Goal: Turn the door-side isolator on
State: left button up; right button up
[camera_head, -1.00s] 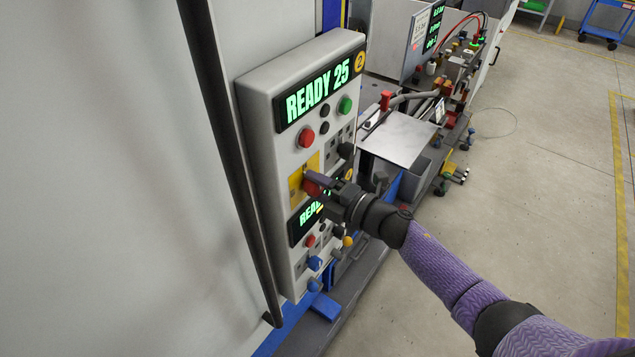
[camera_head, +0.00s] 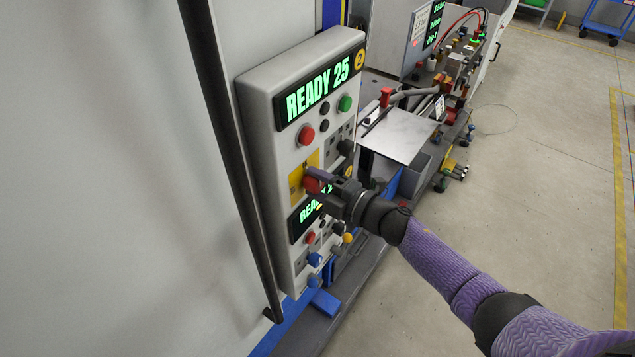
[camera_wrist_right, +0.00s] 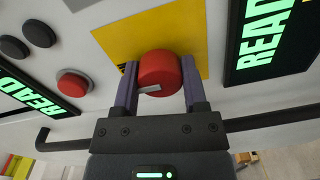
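The isolator is a round red knob (camera_head: 311,185) on a yellow plate (camera_head: 296,184) on the grey control panel (camera_head: 258,112) beside the door. The knob also shows in the right wrist view (camera_wrist_right: 160,72), with a short pale mark on its face, in front of its yellow plate (camera_wrist_right: 120,40). My right gripper (camera_head: 318,178) reaches in from the right. In the right wrist view, its purple fingers (camera_wrist_right: 159,70) stand on both sides of the knob and appear to touch it. My left gripper is not in view.
A green "READY 25" display (camera_head: 318,88) sits above, with a red button (camera_head: 306,135) and a green button (camera_head: 345,103) below it. A second display (camera_head: 306,213) lies under the isolator. A long dark door handle (camera_head: 232,165) runs left of the panel. Open floor is at right.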

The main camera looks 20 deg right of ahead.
jog(key=o, duration=0.4)
jog(key=v, duration=1)
jog(key=shift+f, duration=0.1)
